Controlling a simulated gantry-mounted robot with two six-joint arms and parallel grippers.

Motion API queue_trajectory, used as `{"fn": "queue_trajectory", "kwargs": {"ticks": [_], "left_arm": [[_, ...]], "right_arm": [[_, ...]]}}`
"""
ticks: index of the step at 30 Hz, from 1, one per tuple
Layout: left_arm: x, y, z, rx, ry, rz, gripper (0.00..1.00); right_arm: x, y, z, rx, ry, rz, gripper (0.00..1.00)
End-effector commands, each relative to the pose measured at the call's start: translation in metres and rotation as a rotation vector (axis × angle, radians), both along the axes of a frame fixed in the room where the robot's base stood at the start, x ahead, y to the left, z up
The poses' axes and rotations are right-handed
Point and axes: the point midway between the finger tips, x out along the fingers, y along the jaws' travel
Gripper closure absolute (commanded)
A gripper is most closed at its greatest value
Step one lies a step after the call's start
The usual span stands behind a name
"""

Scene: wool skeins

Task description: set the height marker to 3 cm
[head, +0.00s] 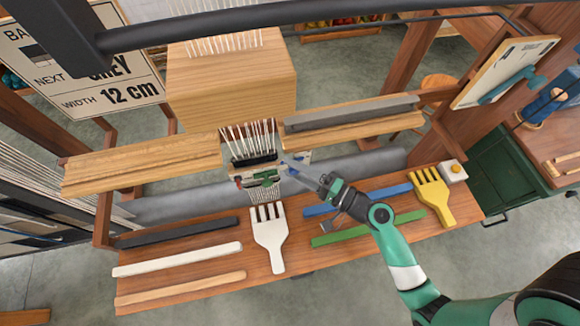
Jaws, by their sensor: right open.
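A small green piece (264,177), which may be the height marker, sits at the centre of the loom just below the dark comb (253,160). Small red and dark parts show at its left end. A pale plate shows partly behind it. Any scale marks are too small to read. My right gripper (288,168) reaches in from the lower right. Its jaws are open, with the tips close beside the right end of the green piece; I cannot tell whether they touch it. My left gripper is not in view.
The wooden shelf (205,283) holds a white fork (268,240), a yellow fork (432,196), a blue bar (318,210), a green bar (345,234) and other bars at left. A sign (80,50) reads "12 cm". Wooden beams (140,165) flank the comb.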

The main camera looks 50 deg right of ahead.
Motion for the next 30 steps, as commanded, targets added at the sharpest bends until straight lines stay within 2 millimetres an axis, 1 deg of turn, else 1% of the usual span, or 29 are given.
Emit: {"fn": "queue_trajectory", "kwargs": {"ticks": [1, 5, 6, 8, 9, 12, 30], "left_arm": [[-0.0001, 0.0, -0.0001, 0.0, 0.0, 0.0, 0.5], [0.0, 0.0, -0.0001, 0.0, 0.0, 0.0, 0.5], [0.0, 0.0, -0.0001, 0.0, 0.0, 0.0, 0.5], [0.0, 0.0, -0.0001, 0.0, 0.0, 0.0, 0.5], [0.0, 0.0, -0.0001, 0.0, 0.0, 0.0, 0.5], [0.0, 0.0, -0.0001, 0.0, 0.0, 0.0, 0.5], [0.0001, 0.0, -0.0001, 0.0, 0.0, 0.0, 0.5]], "right_arm": [[0.0, 0.0, 0.0, 0.0, 0.0, 0.0, 0.36], [0.0, 0.0001, 0.0001, 0.0, 0.0, 0.0, 0.59], [0.0, 0.0001, 0.0001, 0.0, 0.0, 0.0, 0.67], [0.0, 0.0001, 0.0001, 0.0, 0.0, 0.0, 0.78], [0.0, 0.0001, 0.0001, 0.0, 0.0, 0.0, 0.85], [0.0, 0.0001, 0.0001, 0.0, 0.0, 0.0, 1.0], [0.0, 0.0001, 0.0002, -0.001, 0.0, 0.001, 1.0]]}}
